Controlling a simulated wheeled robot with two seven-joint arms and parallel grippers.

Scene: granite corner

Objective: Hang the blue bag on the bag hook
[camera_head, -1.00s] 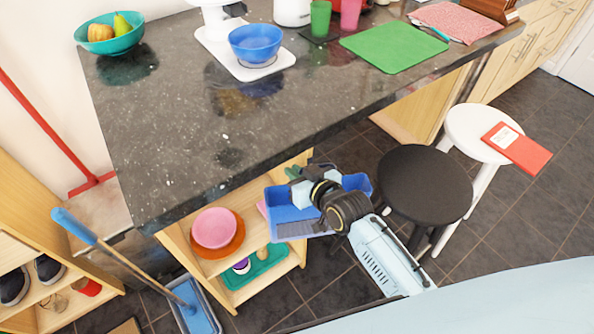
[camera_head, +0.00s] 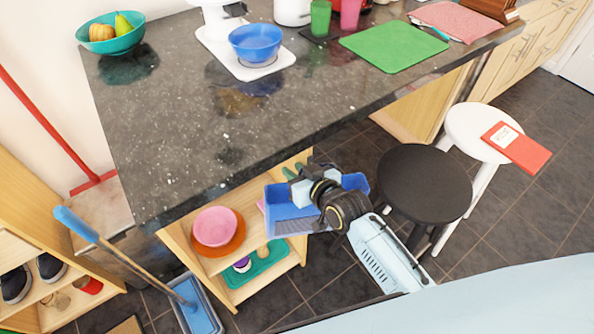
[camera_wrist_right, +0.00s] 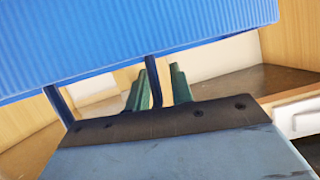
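The blue bag (camera_head: 286,212) is an open-topped, box-like bag beneath the counter's front edge, beside the small wooden shelf. My right gripper (camera_head: 296,171) reaches across it and hides its middle. In the right wrist view, the ribbed blue side of the bag (camera_wrist_right: 130,40) fills the top, with dark blue handle straps running down behind the gripper's black edge. The green fingers (camera_wrist_right: 158,85) stand apart with a gap between them, and one strap passes close to the left finger. I cannot make out the bag hook. My left gripper is not in view.
A black stool (camera_head: 425,185) stands close right of my right arm, and a white stool (camera_head: 483,130) behind it holds a red book (camera_head: 516,147). The granite counter (camera_head: 200,130) overhangs the wooden shelf (camera_head: 290,258). A mop (camera_head: 110,250) stands at left.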

